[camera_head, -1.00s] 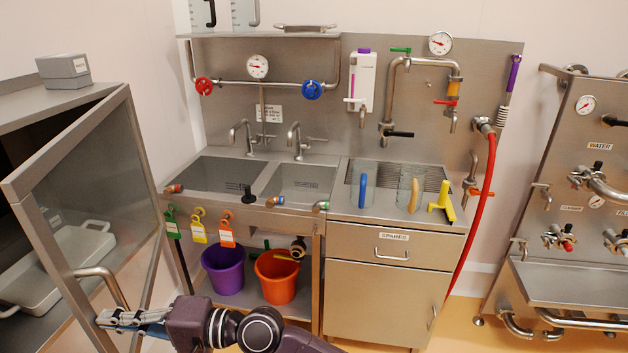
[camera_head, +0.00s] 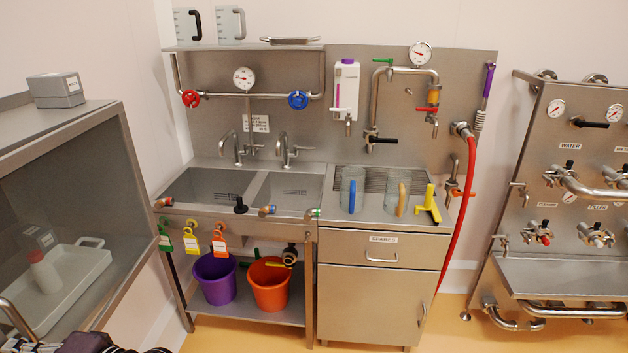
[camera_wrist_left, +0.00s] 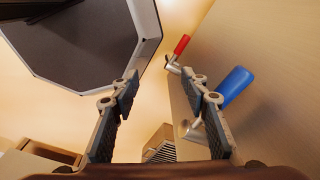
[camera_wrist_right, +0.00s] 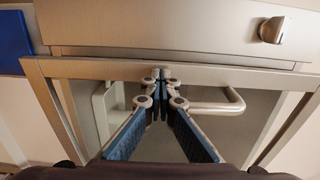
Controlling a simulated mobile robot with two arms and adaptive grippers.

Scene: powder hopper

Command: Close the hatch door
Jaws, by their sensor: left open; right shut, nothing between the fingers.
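The hatch door (camera_head: 128,200) is a steel-framed glass panel on the grey cabinet at the left of the head view. It lies at or close to the cabinet front; any small gap is not clear. Its bent bar handle (camera_head: 17,318) is at the lower left, and it also shows in the right wrist view (camera_wrist_right: 228,104). My right gripper (camera_wrist_right: 161,82) is shut and empty, its tips at the door's frame bar beside the handle. Only part of it shows in the head view's bottom left corner. My left gripper (camera_wrist_left: 165,90) is open and empty, away from the door.
A white tray (camera_head: 92,275) with a bottle (camera_head: 43,272) shows through the glass. A grey box (camera_head: 56,90) sits on the cabinet. The sink bench (camera_head: 235,230) stands right of the door. Red and blue handles (camera_wrist_left: 236,86) are near my left gripper.

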